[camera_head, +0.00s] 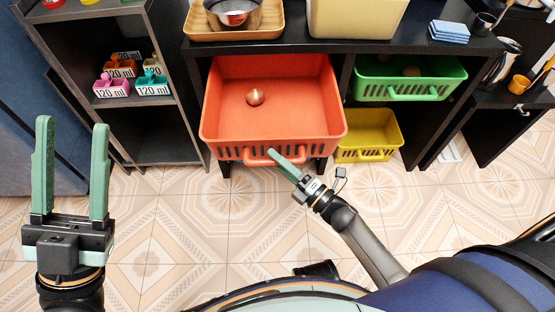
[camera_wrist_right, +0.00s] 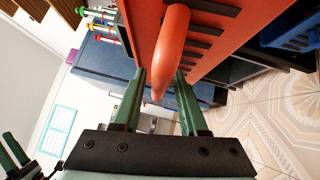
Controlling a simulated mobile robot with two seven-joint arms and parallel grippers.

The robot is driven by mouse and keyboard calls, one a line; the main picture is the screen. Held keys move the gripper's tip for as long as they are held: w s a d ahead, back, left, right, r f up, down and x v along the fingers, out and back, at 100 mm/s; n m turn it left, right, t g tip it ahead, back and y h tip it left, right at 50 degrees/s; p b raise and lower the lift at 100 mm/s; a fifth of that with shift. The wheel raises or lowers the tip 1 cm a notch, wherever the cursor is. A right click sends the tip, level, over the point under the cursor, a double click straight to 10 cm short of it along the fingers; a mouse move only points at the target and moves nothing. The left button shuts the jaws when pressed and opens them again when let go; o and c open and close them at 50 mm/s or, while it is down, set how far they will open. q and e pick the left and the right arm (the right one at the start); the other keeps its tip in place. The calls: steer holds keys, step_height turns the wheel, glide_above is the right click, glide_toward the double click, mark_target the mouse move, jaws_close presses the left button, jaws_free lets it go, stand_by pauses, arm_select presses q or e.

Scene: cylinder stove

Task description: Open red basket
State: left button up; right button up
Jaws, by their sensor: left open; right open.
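The red basket (camera_head: 300,98) is pulled out from under the dark counter, and its inside shows from above. A copper-coloured round object (camera_head: 256,97) lies on its floor. My right gripper (camera_head: 274,153) is at the basket's front handle (camera_head: 262,160). In the right wrist view the red handle (camera_wrist_right: 178,50) reaches between the two green fingers of the right gripper (camera_wrist_right: 160,80), which stand apart. I cannot tell whether they touch it. My left gripper (camera_head: 72,135) is open and empty, in front of the dark shelf at the left.
A green basket (camera_head: 410,80) and a yellow basket (camera_head: 368,135) sit right of the red one. The counter above holds a wooden tray (camera_head: 275,32) with a metal pot (camera_head: 232,12). A shelf with small 120 ml holders (camera_head: 112,87) stands left. The tiled floor (camera_head: 190,235) in front is clear.

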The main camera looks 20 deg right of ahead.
steer(key=shift+o, duration=0.5)
steer(key=shift+s, duration=0.1)
steer(key=shift+s+d, duration=0.1)
steer(key=shift+s, duration=0.15)
steer(key=p+v, duration=0.1)
steer(key=v, duration=1)
steer(key=shift+s+d, duration=0.25)
steer(key=shift+s, duration=0.1)
